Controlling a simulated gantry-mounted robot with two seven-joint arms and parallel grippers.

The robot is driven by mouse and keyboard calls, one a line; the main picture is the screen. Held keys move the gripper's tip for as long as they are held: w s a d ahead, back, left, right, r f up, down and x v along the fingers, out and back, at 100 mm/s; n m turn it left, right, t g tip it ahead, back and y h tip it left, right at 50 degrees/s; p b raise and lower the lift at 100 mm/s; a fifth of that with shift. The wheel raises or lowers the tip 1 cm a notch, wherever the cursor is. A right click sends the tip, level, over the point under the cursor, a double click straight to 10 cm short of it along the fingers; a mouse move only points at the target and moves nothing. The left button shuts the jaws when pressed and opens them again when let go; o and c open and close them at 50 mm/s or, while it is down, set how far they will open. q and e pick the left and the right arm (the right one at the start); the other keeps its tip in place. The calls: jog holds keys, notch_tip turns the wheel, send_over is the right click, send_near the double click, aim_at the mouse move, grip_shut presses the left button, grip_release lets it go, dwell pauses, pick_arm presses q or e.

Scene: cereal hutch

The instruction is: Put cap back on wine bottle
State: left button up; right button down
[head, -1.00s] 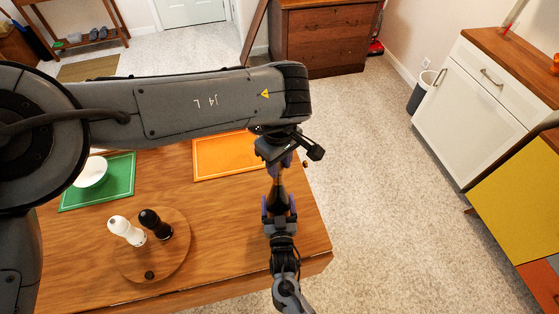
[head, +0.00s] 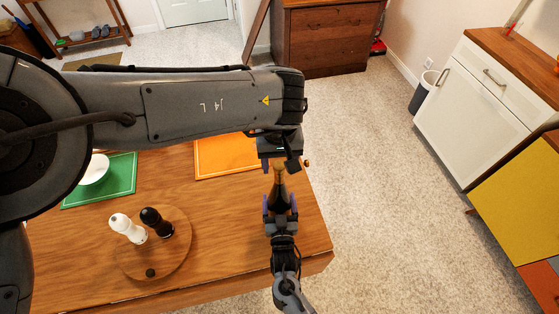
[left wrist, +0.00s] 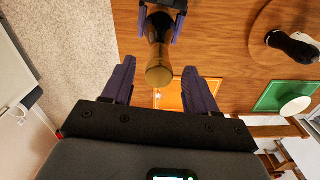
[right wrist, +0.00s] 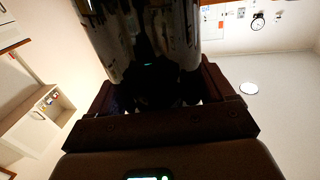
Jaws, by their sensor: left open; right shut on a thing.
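My left gripper (head: 279,160) is beyond the bottle's top. In the left wrist view its fingers (left wrist: 159,67) are open and apart, with the bottle's gold-brown top (left wrist: 159,74) in line between them, not gripped. I cannot tell whether a cap is on the neck. A small brown object (head: 307,162), possibly the cap, shows beside the left gripper.
A round wooden board (head: 180,262) holds a white shaker (head: 127,230), a black shaker (head: 155,222) and a small dark round spot or object (head: 150,273). An orange placemat (head: 222,157) and a green placemat (head: 120,180) with a white bowl (head: 94,170) lie behind.

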pick_arm(q)
jog(key=shift+r, duration=0.15)
jog(key=shift+r, duration=2.1)
jog(key=shift+n, duration=0.3)
jog(key=shift+c, duration=0.2)
